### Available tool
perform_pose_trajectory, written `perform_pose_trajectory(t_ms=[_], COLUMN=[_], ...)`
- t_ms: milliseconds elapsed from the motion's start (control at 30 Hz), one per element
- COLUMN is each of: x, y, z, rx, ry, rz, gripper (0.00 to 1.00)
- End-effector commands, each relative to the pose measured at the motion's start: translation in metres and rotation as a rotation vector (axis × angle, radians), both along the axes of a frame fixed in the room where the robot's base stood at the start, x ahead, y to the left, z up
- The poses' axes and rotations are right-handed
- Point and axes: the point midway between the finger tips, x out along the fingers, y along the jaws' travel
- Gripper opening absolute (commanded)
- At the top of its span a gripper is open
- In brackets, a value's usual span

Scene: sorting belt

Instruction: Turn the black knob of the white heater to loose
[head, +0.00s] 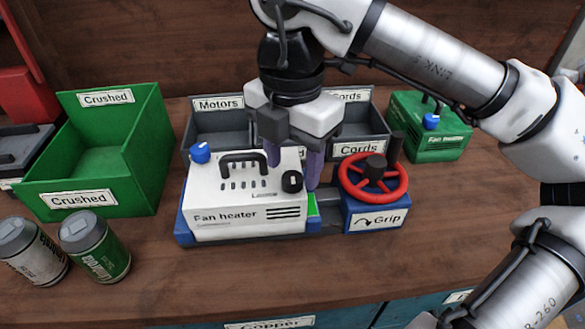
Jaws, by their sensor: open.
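The white fan heater (215,195) sits upright in a blue clamp base (183,228) in the middle of the bench. Its black knob (292,181) is at the right end of its top, with a small label too blurred to read. A blue knob (200,153) is at its left end and a black handle lies between them. My gripper (292,174) points down over the heater's right end. Its purple fingers are open, one to the left of the black knob and the other to the right. I cannot tell whether they touch it.
A red handwheel (373,181) on a blue block marked Grip (376,219) stands close right. Grey Motors and Cords bins (215,122) are behind. A green heater (430,127) is back right. A green Crushed bin (97,187) and two cans (95,247) are left. The front bench is clear.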

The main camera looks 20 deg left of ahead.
Motion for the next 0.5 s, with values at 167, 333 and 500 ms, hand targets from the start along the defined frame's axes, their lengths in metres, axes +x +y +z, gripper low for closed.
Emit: perform_pose_trajectory(t_ms=[167,333,500], x=[0.000,0.000,0.000], y=[0.000,0.000,0.000], z=[-0.016,-0.019,-0.018], rx=[0.000,0.000,0.000], ry=[0.001,0.000,0.000], rz=[0.000,0.000,0.000], gripper=[0.50,0.50,0.49])
